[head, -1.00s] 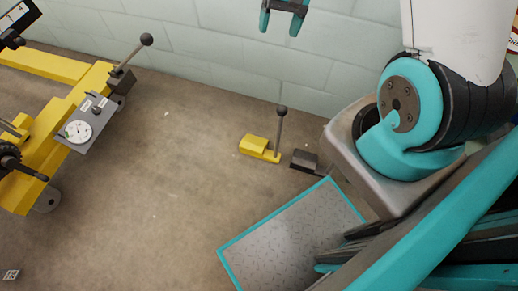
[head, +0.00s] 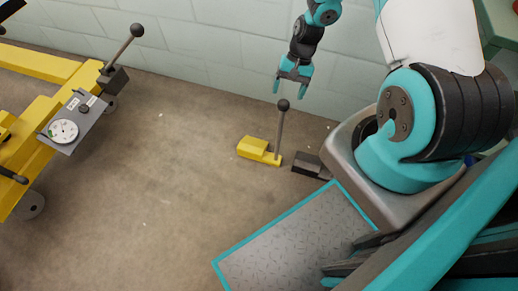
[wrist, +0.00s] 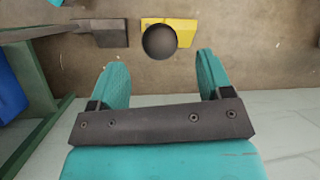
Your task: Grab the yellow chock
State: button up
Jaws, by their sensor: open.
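The yellow chock (head: 255,150) lies on the floor near the wall, with an upright dark rod ending in a round black knob (head: 283,104) at its right end. In the wrist view the yellow chock (wrist: 184,32) shows beyond the fingertips, partly hidden by the dark ball knob (wrist: 160,42). My gripper (head: 290,91) is open and empty, pointing down above the chock, close to the knob in the head view. In the wrist view my gripper (wrist: 158,72) has its two teal fingers spread, with the knob between and beyond their tips.
A dark grey block (head: 311,164) lies just right of the chock, beside my base. A yellow machine (head: 50,125) with a dial and a knobbed lever stands at the left. A pale block wall (head: 200,50) runs behind. The floor between is clear.

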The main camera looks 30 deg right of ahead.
aim_at(283, 105)
jog(key=shift+b+x, duration=0.95)
jog(key=shift+x, duration=1.8)
grip_shut()
